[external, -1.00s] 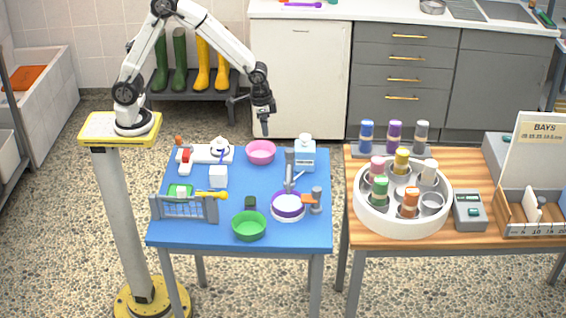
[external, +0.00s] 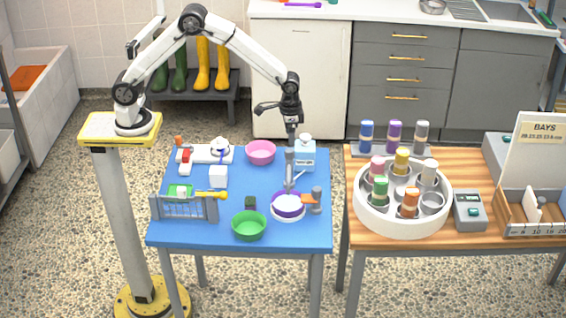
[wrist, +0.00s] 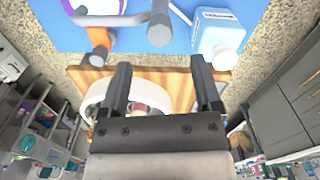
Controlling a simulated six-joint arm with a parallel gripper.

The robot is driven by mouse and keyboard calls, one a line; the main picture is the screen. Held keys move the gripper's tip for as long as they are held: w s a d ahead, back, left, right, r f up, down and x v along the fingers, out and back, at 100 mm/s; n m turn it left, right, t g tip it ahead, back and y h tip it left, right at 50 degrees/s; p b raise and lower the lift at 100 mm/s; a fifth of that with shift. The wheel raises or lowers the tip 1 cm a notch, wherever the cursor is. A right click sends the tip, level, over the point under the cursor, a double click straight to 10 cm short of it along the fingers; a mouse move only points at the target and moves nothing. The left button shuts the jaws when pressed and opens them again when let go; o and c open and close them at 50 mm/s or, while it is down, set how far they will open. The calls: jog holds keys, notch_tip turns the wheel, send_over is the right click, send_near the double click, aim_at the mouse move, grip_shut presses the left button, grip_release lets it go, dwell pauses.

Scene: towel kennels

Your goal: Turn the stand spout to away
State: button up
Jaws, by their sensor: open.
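The grey stand spout (external: 289,176) is at the right of the blue table, with its upright post behind. In the wrist view the spout (wrist: 112,20) runs left from the post top (wrist: 160,28), over the purple and white bowl (wrist: 100,5). The bowl (external: 289,204) also shows in the external view. My gripper (external: 292,138) points down just above and behind the post top. In the wrist view the gripper (wrist: 160,66) has its two dark fingers apart with nothing between them. The gap between fingertips and post is hard to judge.
A pale blue bottle (external: 305,157) stands close to the right of the post. An orange-armed grey post (external: 316,200) is right of the bowl. A pink bowl (external: 261,152) and green bowl (external: 249,226) are nearby. A white carousel (external: 402,215) stands on the wooden table.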

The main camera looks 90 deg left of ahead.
aim_at(290, 150)
jog(key=shift+d+f, duration=0.1)
jog(key=shift+f, duration=3.3)
grip_shut()
